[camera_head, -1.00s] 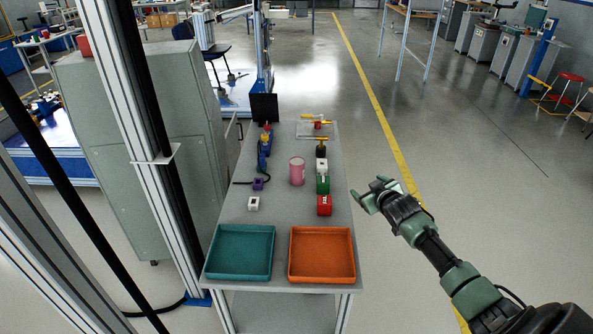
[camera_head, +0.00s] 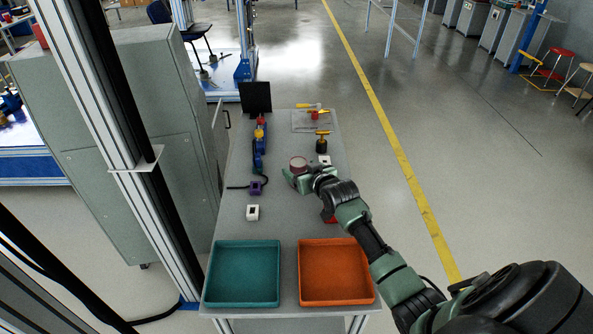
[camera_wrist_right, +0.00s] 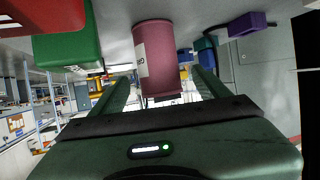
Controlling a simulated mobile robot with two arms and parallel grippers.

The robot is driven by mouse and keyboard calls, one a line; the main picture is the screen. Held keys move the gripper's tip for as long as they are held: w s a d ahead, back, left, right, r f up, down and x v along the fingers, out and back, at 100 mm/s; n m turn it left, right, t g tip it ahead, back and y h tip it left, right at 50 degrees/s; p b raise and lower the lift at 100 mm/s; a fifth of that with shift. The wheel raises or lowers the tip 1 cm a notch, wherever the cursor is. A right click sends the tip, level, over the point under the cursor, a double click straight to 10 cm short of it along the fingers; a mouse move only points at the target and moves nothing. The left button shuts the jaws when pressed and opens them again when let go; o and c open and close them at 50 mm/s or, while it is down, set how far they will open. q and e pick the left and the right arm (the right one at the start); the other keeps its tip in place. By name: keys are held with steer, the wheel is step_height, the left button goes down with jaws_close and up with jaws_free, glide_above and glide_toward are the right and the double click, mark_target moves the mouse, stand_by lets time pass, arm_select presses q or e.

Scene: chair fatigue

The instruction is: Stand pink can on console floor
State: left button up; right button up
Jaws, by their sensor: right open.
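The pink can (camera_head: 299,163) stands upright on the grey bench (camera_head: 292,219), partly covered by my right gripper (camera_head: 297,177) in the head view. My right gripper is open and close at the can. In the right wrist view the can (camera_wrist_right: 155,50) shows upside down, between the lines of the two green fingers (camera_wrist_right: 160,80); I cannot tell whether they touch it. I cannot make out which surface is the console floor. My left gripper is not in view.
A teal tray (camera_head: 243,302) and an orange tray (camera_head: 336,302) fill the near end. Purple (camera_head: 256,188) and white (camera_head: 253,212) blocks lie left of the can. A green block (camera_wrist_right: 66,45) and a red block (camera_wrist_right: 40,15) sit close to my right gripper.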

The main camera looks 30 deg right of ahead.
steer(key=shift+x, duration=2.9)
steer(key=shift+d+r, duration=0.1)
jaws_close()
